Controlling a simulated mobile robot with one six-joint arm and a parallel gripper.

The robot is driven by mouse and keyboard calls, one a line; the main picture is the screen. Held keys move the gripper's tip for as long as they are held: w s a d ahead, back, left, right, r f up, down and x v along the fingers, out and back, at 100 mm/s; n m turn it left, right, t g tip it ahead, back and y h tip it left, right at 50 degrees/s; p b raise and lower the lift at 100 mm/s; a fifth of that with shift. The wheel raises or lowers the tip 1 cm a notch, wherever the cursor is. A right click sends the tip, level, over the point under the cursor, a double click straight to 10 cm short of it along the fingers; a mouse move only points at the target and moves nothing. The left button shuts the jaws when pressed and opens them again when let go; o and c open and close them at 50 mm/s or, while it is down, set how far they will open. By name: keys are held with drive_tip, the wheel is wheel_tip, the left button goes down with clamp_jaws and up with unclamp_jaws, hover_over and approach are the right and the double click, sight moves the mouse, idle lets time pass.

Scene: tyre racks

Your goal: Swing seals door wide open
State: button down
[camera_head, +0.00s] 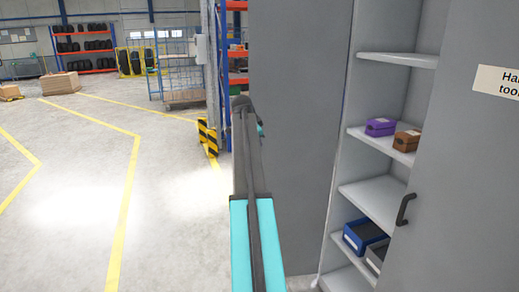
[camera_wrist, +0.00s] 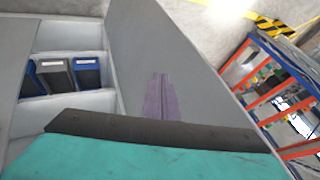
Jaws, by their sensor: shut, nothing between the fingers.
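The seals door, taken to be the plain grey left door (camera_head: 298,120), stands open to the left of the cabinet opening. No seals label shows on the visible face. The door also shows as a grey panel (camera_wrist: 195,65) in the wrist view. My gripper (camera_wrist: 159,76) has its two fingers together and empty, in front of this panel. I cannot tell whether they touch it. In the head view my turquoise and dark arm reaches up along the door's left edge and covers part of it; the fingertips are not clear there.
The open cabinet shelves (camera_head: 375,198) hold a purple bin (camera_head: 380,127), a brown bin (camera_head: 407,140) and a blue bin (camera_head: 362,235). The right door (camera_head: 460,170) has a black handle (camera_head: 405,209). A striped post guard (camera_head: 208,138) stands behind.

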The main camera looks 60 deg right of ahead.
drive_tip(key=shift+w+b+v, duration=0.15)
drive_tip(key=shift+b+v, duration=0.1)
drive_tip(key=shift+v, duration=1)
drive_tip(key=shift+w+b+v, duration=0.2)
drive_tip(key=shift+b+v, duration=0.05)
drive_tip(key=shift+v, duration=1.05)
